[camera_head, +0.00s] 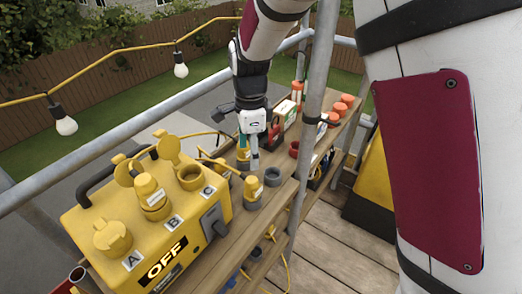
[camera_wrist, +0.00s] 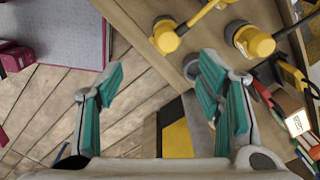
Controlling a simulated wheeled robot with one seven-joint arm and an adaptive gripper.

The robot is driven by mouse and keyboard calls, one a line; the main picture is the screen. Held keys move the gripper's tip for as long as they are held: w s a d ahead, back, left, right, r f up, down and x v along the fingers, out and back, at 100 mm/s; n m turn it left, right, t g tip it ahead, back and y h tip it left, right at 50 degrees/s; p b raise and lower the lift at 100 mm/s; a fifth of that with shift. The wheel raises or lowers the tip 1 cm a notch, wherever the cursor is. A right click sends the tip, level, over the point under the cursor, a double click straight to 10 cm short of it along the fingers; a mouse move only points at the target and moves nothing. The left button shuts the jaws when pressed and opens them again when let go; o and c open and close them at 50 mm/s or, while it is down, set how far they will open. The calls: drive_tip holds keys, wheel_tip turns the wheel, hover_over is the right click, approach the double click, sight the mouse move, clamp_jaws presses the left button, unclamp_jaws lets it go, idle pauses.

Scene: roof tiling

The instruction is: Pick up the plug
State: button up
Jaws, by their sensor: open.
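A yellow plug (camera_head: 252,189) with a white label stands upright in a grey holder on the wooden shelf, right of the yellow power box. Another yellow plug (camera_head: 243,154) stands behind it, partly hidden by my gripper (camera_head: 254,165), which points down over the shelf. In the wrist view, two yellow plugs with cords, one at left (camera_wrist: 166,38) and one at right (camera_wrist: 254,43), lie beyond the fingertips. My gripper (camera_wrist: 161,70) is open, with nothing between its teal pads. A further yellow plug (camera_head: 151,194) sits in socket B. I cannot tell which plug is meant.
The yellow power box (camera_head: 210,248) reads OFF and has sockets A, B and C. An empty grey holder (camera_head: 273,177) stands beside the nearer plug. Red and orange items (camera_head: 334,113) line the shelf's far end. A metal post (camera_head: 314,100) rises right of my gripper.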

sight(251, 179)
drive_tip(key=shift+m, duration=0.4)
drive_tip(key=f, duration=0.3)
drive_tip(key=w+f, duration=0.1)
drive_tip(key=f, duration=0.5)
drive_tip(key=shift+w+f, duration=0.25)
drive_tip(key=shift+w, duration=0.15)
drive_tip(key=shift+s+a+f+p, duration=0.1)
drive_tip(key=shift+f+p, duration=0.15)
drive_tip(key=shift+f, duration=1.2)
drive_tip(key=shift+s+a+f+p, duration=0.1)
drive_tip(key=shift+f+p, duration=0.15)
drive_tip(key=shift+f, duration=1.2)
drive_tip(key=shift+c, duration=0.2)
drive_tip(key=c, duration=1.3)
